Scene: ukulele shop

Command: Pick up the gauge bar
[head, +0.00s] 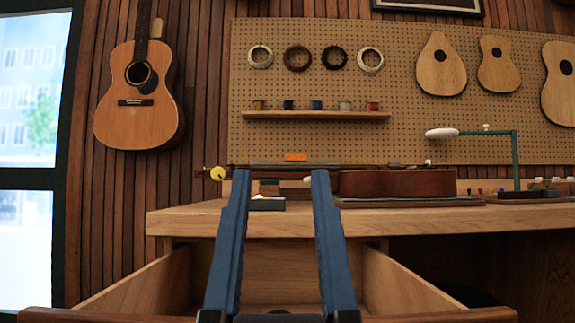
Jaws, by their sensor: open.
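My gripper (280,174) is open and empty, its two long blue fingers pointing forward over an open drawer, toward the workbench. No thing is plainly recognisable as the gauge bar. A thin dark grey strip (285,165) lies level behind the fingertips, at the height of the neck of a brown instrument body (397,184) on the bench; I cannot tell whether it is a bar or part of the neck. A small orange block (295,157) shows just above the strip. The fingers hide parts of the bench top.
The wooden drawer (408,284) stands open below the workbench (180,221); its visible inside looks bare. A dark green box (267,204) sits near the bench's front edge. A green-armed lamp (516,160) and small items stand at the right. The bench's left end is clear.

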